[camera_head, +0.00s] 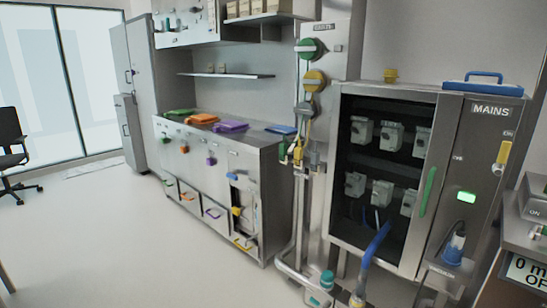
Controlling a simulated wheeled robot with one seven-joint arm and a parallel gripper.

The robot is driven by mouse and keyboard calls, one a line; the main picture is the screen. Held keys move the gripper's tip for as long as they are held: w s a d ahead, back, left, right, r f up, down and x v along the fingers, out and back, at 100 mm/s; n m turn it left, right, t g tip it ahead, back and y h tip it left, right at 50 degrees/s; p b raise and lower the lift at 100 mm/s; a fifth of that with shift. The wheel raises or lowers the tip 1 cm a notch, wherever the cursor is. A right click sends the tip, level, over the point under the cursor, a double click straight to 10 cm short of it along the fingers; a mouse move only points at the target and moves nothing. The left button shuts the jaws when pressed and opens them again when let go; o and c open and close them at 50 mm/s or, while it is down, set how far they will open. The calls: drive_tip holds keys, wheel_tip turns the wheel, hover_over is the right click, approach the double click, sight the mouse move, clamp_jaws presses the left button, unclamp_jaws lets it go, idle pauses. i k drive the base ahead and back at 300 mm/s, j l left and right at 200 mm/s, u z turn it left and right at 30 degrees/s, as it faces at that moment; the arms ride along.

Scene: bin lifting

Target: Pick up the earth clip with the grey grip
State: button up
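Several small coloured pieces hang at the steel pipes between the counter and the mains cabinet: a green one (283,150), a yellow one (298,153) and a grey one (315,158). The grey piece may be the earth clip with the grey grip, but it is too small to tell for sure. My gripper is not in view.
The mains cabinet (475,160), with grey switch units behind its front, stands at right. A steel counter (240,150) with coloured items is at centre left.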

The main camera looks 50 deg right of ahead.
sight(316, 156)
drive_tip(key=i, duration=1.85)
drive_tip(key=i+j+z, duration=0.1)
drive_tip(key=i+z, duration=0.4)
drive_tip(key=i+j+z, duration=0.25)
drive_tip(key=i+z, duration=0.25)
drive_tip(key=k, duration=0.05)
